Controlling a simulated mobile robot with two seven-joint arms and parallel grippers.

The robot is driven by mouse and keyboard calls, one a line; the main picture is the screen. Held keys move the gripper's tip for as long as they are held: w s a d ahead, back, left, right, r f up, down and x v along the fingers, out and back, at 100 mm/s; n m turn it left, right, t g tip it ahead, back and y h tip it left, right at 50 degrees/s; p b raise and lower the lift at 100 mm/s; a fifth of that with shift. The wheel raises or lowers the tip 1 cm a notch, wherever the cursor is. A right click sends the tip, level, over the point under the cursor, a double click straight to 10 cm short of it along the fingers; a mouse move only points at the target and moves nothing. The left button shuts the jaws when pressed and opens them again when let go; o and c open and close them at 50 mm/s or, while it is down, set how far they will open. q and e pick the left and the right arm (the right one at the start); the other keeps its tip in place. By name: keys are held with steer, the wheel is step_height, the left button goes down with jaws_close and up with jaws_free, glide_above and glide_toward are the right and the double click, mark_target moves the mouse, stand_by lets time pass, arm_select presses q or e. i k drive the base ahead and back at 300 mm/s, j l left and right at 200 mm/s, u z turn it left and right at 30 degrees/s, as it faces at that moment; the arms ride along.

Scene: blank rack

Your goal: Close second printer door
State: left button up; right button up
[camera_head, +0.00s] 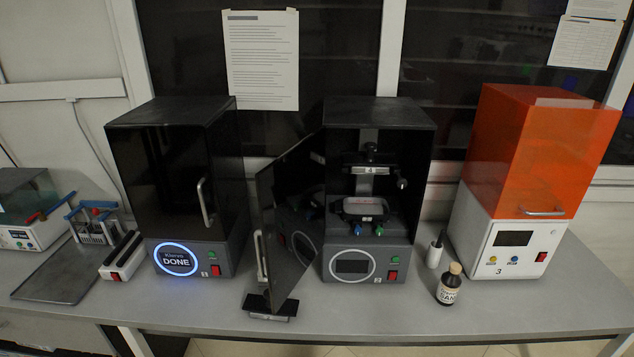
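The second printer (367,265) stands in the middle of the bench, with a dark hood and a grey base marked 2. Its dark glossy door (285,215) is open, hinged on the printer's left side and swung out toward me. The door's metal handle (261,258) is on its free edge, at the left. The open front shows the build platform and a tray (364,209) inside. Neither of my grippers is in view.
A small black block (270,308) lies by the door's lower edge; contact is unclear. The first printer (175,170), reading DONE, is shut at left. A white bottle (435,250), brown bottle (450,287) and orange-hooded third printer (530,160) stand right. The front bench centre-right is clear.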

mark_target(291, 189)
steer(key=i+j+z, duration=0.1)
steer(key=j+z, duration=0.15)
steer(key=z, duration=0.25)
steer(key=j+z, duration=0.25)
steer(key=z, duration=0.25)
steer(key=j+z, duration=0.2)
steer(key=j, duration=0.35)
steer(key=j+z, duration=0.15)
steer(key=j, duration=0.35)
steer(key=k+j, duration=0.1)
steer(key=j, duration=0.35)
steer(key=k+j, duration=0.1)
steer(key=j, duration=0.4)
steer(key=l+u, duration=0.25)
steer(key=k+l, duration=0.05)
